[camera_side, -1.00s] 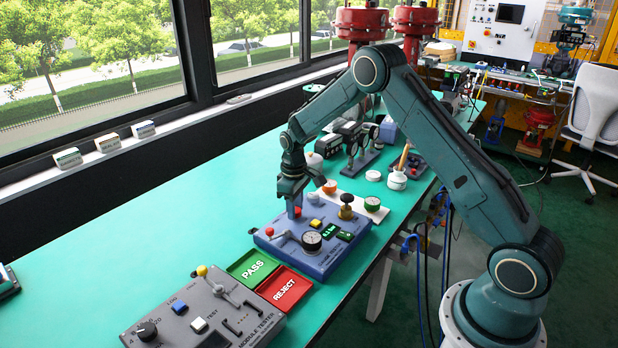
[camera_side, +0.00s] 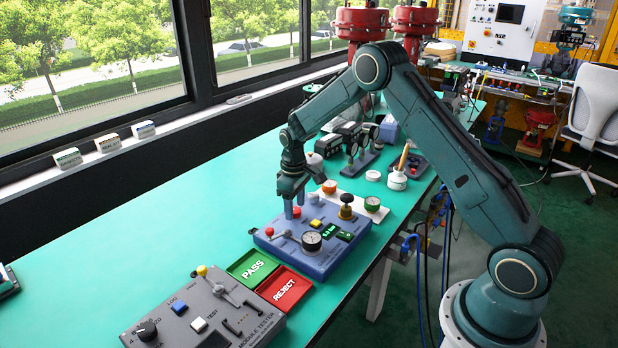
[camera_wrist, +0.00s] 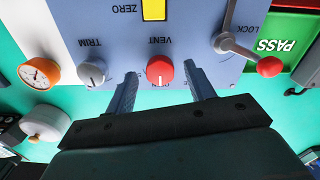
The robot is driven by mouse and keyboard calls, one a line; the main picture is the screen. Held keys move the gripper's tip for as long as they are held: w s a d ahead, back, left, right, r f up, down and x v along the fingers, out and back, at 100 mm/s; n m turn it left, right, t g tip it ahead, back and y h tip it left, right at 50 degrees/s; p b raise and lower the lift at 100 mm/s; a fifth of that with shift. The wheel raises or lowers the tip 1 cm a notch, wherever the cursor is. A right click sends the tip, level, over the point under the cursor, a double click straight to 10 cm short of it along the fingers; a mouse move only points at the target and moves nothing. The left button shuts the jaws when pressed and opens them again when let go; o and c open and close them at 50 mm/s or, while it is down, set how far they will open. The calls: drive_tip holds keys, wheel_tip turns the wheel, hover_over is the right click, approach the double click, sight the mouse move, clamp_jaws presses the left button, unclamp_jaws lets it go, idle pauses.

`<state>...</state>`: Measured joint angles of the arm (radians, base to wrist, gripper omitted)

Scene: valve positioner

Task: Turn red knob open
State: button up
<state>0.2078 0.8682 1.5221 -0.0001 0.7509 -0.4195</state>
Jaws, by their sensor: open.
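The red knob (camera_wrist: 160,71) labelled VENT sits on the blue-grey tester panel (camera_wrist: 125,38). In the wrist view a light pointer mark on it points toward my gripper, at partly covered lettering. My gripper (camera_wrist: 160,80) is open, with one finger on each side of the knob and a visible gap to each. In the side view my gripper (camera_side: 294,212) points straight down over the back edge of the blue tester box (camera_side: 318,262). The red knob shows beside the fingers (camera_side: 297,211), partly hidden.
A grey TRIM knob (camera_wrist: 92,73) is left of the red knob. A LOCK lever with a red ball (camera_wrist: 269,66) is at right. PASS (camera_side: 252,266) and REJECT (camera_side: 285,288) trays lie in front of the box.

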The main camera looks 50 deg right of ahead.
sight(295, 210)
wheel_tip(295, 210, up, 13)
idle(0.6)
drive_tip(key=shift+r, duration=0.1)
